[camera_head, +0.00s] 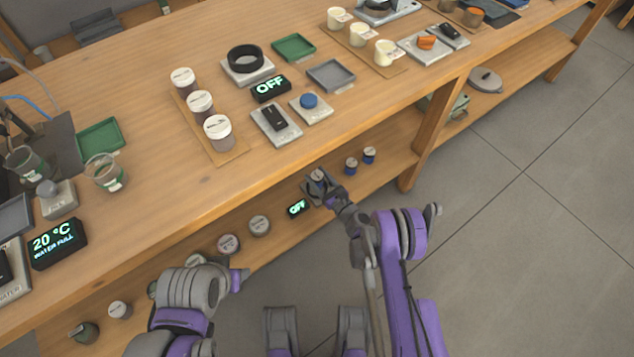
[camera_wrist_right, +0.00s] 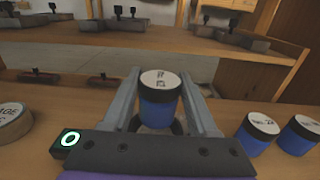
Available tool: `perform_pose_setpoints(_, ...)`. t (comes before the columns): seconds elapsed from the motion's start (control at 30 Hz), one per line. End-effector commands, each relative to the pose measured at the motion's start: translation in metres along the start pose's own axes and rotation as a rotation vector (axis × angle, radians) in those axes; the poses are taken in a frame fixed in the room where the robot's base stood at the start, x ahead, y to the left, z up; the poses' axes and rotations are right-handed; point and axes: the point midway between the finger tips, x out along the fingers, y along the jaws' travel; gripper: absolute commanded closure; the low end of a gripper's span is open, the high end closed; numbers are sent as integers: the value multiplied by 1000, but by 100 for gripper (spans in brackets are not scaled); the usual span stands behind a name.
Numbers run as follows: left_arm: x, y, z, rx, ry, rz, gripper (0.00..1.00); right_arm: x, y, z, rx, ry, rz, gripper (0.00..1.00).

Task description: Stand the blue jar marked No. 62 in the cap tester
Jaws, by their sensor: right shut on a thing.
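My right gripper (camera_head: 318,181) is over the lower shelf, its fingers on both sides of a blue jar (camera_wrist_right: 159,105) with a white lid. The jar stands roughly upright in the right wrist view. The marks on its lid are too blurred to read as a number. A dark ring (camera_wrist_right: 178,127) shows just behind and below the jar; whether the jar rests in it I cannot tell. A small display (camera_head: 298,207) reading OFF stands next to the gripper on the shelf. I take this ring and display to be the cap tester. My left gripper is not visible.
Two more blue jars (camera_head: 351,166) (camera_head: 369,155) stand right of the gripper on the shelf. Grey-lidded jars (camera_head: 259,225) stand to its left. The tabletop (camera_head: 215,190) overhangs the shelf. A table leg (camera_head: 424,140) stands to the right.

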Motion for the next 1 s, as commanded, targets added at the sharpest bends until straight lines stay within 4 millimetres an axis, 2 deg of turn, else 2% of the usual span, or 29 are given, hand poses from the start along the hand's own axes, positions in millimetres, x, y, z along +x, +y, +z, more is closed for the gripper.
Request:
perform_pose_setpoints(0.23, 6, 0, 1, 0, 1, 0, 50, 0, 0, -33, 0, 0, 0, 98)
perform_pose_setpoints(0.63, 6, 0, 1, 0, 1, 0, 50, 0, 0, -38, 0, 0, 0, 98)
perform_pose_setpoints(0.67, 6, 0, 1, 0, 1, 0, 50, 0, 0, -37, 0, 0, 0, 35)
perform_pose_setpoints(0.8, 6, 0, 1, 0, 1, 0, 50, 0, 0, -37, 0, 0, 0, 11)
perform_pose_setpoints(1.0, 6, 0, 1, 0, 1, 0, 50, 0, 0, -37, 0, 0, 0, 11)
